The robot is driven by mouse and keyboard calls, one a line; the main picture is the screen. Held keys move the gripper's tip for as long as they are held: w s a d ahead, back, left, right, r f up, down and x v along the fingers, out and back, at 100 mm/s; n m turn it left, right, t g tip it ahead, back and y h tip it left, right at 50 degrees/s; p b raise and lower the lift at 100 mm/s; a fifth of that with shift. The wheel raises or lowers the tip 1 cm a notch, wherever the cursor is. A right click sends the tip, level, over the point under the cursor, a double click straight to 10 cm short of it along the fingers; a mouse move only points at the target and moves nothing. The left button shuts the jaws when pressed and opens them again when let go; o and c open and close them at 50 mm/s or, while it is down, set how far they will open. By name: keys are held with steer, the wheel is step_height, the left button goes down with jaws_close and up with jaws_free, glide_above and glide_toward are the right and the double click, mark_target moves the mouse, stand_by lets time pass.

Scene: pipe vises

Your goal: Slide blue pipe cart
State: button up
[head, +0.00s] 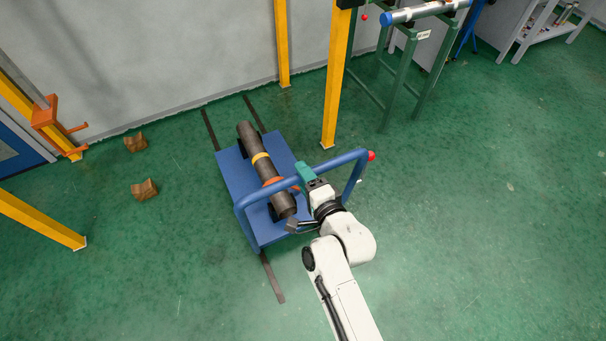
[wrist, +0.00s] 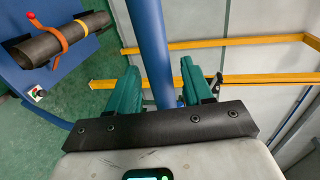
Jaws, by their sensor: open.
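The blue pipe cart (head: 235,178) stands on the floor in the middle of the head view. A dark pipe (head: 247,136) with a yellow band and an orange clamp (head: 273,181) lies along its deck. The cart's blue push handle (head: 343,160) arches over the near end; its bar also crosses the wrist view (wrist: 150,40). My gripper (head: 305,172) is at this bar, on its right half. In the wrist view my gripper's teal fingers (wrist: 162,85) are apart, with the bar running between them. Whether they touch it I cannot tell.
Dark floor strips (head: 272,278) run under the cart toward the wall. A yellow post (head: 336,85) and a green pipe stand (head: 402,80) are behind right. Two brown blocks (head: 145,189) lie at left near an orange vise (head: 50,118). The floor at right is clear.

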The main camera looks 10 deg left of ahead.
steer(key=shift+w+a, duration=0.25)
steer(key=shift+w, duration=0.15)
steer(key=shift+f, duration=0.1)
jaws_close()
stand_by(0.3)
